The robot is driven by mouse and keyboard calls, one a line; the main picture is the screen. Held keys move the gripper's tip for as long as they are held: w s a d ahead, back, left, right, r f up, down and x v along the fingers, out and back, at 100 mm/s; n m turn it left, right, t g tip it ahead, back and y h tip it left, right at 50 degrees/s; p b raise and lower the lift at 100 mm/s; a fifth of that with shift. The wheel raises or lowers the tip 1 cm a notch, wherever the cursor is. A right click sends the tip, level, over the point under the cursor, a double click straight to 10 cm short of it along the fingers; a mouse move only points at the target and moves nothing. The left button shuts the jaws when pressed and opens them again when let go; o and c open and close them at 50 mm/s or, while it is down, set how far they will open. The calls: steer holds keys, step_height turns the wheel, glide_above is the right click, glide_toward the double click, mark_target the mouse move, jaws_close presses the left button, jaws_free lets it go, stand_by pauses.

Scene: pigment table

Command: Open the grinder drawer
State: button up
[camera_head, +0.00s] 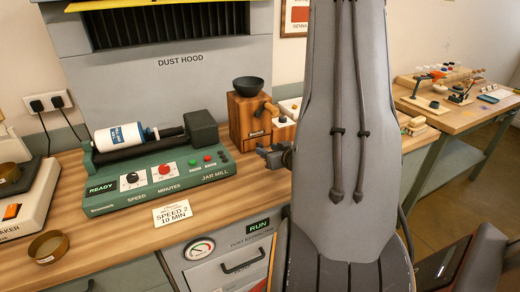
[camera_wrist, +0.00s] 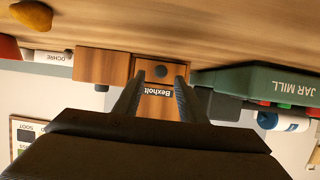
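The wooden grinder (camera_head: 243,118) stands on the bench right of the jar mill, with a black bowl (camera_head: 249,84) on top and a crank at its right. In the wrist view, which is upside down, its small front drawer (camera_wrist: 147,70) has a dark round knob (camera_wrist: 161,71) and looks closed. A "Bexholt" label (camera_wrist: 159,92) sits beside it. My gripper (camera_wrist: 159,77) is open, its two fingertips lined up on either side of the knob. I cannot tell whether they touch the drawer front. In the head view my gripper (camera_head: 273,155) is partly hidden by my arm.
The green jar mill (camera_head: 160,180) holds a white and blue jar (camera_head: 120,136). A card (camera_head: 172,213) and a brass ring (camera_head: 48,247) lie at the front edge. The dust hood (camera_head: 180,90) rises behind. Another table (camera_head: 430,118) stands at right.

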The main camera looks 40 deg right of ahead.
mark_target(261, 147)
steer(key=shift+p+x, duration=0.35)
steer(key=shift+x, duration=1.55)
jaws_close()
